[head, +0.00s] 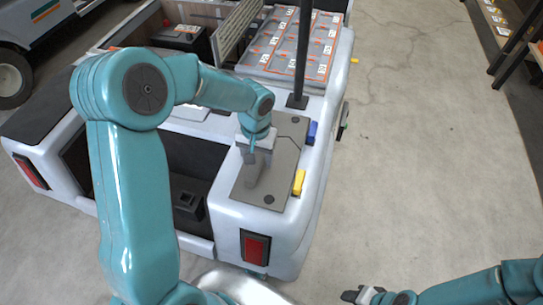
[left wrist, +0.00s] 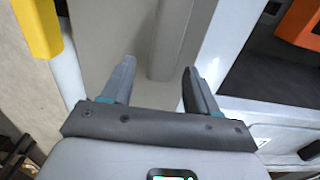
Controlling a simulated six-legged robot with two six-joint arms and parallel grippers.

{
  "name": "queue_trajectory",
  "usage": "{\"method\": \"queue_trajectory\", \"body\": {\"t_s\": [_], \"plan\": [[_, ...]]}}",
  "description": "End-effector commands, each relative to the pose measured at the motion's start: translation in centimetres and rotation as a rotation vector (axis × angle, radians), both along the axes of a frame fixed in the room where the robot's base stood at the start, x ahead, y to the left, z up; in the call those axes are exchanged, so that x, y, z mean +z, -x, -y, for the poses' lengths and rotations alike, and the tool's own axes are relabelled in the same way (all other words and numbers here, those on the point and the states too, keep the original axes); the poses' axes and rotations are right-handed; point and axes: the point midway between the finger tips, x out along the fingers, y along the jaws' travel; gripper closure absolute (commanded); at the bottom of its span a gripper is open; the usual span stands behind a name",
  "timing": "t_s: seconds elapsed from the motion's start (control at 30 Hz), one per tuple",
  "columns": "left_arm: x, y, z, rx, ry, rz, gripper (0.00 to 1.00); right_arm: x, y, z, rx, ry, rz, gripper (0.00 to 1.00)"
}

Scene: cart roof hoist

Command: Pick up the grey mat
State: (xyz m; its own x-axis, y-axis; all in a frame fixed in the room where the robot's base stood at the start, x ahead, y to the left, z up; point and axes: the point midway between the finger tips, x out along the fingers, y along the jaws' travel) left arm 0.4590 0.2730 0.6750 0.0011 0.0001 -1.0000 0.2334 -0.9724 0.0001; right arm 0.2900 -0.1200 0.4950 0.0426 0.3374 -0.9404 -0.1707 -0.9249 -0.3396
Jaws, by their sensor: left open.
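The grey mat (head: 284,150) lies flat on the white rear corner of the cart, with dark round spots near two of its corners. A raised grey ridge runs along it. My left gripper (head: 252,156) is over the mat's left part, fingers pointing down. In the left wrist view, the open left gripper (left wrist: 158,67) has its two fingers apart on either side of the ridge, with the mat (left wrist: 115,30) behind them. I cannot tell whether the fingers touch it. My right gripper (head: 362,296) is low at the bottom edge, away from the cart; its jaw state is unclear.
A yellow block (head: 299,182) and a blue block (head: 312,132) sit beside the mat's right edge. A dark post (head: 303,55) rises behind it. A grey panel with orange-edged squares (head: 318,50) lies farther back. An open dark bay is left of the mat.

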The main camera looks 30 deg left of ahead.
Motion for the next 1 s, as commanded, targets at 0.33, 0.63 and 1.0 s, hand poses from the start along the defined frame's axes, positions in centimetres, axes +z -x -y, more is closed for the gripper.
{"method": "queue_trajectory", "body": {"t_s": [0.33,0.63,1.0], "plan": [[0.1,0.0,0.0,0.0,0.0,0.0,1.0,0.0,0.0,0.0,0.0,0.0,0.0,0.57],[0.7,-0.1,0.0,0.001,-0.001,0.003,1.0,0.2,0.0,0.0,0.0,0.0,0.0,0.57],[10.1,-0.2,0.0,0.001,0.0,0.009,1.0,2.5,0.0,0.0,0.0,0.0,0.0,0.57]]}}
